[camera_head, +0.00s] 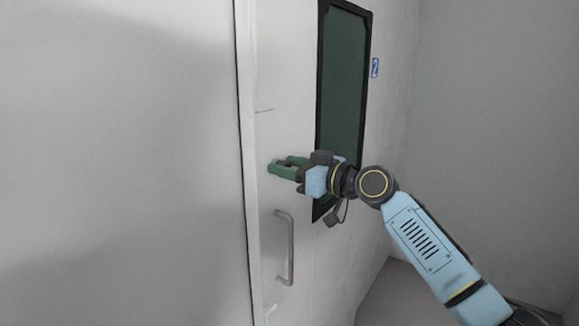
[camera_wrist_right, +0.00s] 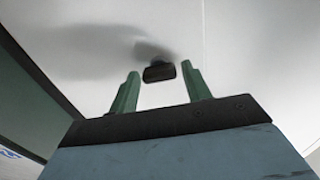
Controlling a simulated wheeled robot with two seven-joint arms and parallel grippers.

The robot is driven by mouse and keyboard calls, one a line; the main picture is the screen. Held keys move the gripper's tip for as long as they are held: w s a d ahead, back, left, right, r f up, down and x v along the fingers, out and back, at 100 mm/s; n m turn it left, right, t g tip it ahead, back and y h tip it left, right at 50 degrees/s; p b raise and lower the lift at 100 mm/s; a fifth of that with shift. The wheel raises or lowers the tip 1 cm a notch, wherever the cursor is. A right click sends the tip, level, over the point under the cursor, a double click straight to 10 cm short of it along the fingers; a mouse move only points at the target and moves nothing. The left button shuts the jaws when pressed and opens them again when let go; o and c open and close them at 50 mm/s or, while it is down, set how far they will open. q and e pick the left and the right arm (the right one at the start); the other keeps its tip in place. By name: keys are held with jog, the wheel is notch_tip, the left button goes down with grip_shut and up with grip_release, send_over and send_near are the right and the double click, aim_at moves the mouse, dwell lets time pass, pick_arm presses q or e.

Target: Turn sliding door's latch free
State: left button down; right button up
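The sliding door (camera_head: 297,110) is a pale panel with a tall dark window. Its latch (camera_wrist_right: 158,71) shows in the right wrist view as a small dark knob on the pale surface, close to the fingertips and between them. My right gripper (camera_head: 279,164) is at the door, above the handle, with its green fingers pointing left. In the right wrist view the fingers (camera_wrist_right: 160,69) stand apart, one on each side of the latch, with gaps visible. In the head view the fingers largely hide the latch. My left gripper is out of view.
A grey vertical bar handle (camera_head: 290,248) sits on the door below my right gripper. The dark-framed window (camera_head: 342,85) is just right of the gripper, with a small blue sign (camera_head: 375,68) beyond it. A broad pale wall panel (camera_head: 120,160) fills the left.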

jog(key=c, duration=0.7)
jog(key=shift+m, duration=0.3)
jog(key=m+p, duration=0.1)
jog(key=m, duration=0.1)
jog(key=shift+m, duration=0.3)
jog(key=m+p, duration=0.2)
jog(key=m, duration=0.1)
jog(key=shift+r+m, duration=0.1)
jog(key=shift+m, duration=0.3)
jog(key=m+p, duration=0.3)
jog(key=m, duration=0.2)
jog(key=shift+w+d, duration=0.1)
jog(key=m+p, duration=0.3)
jog(key=m, duration=0.1)
jog(key=shift+m, duration=0.4)
jog(key=shift+f+m+p, duration=0.2)
jog(key=shift+m+p, duration=0.15)
jog(key=shift+m, duration=0.15)
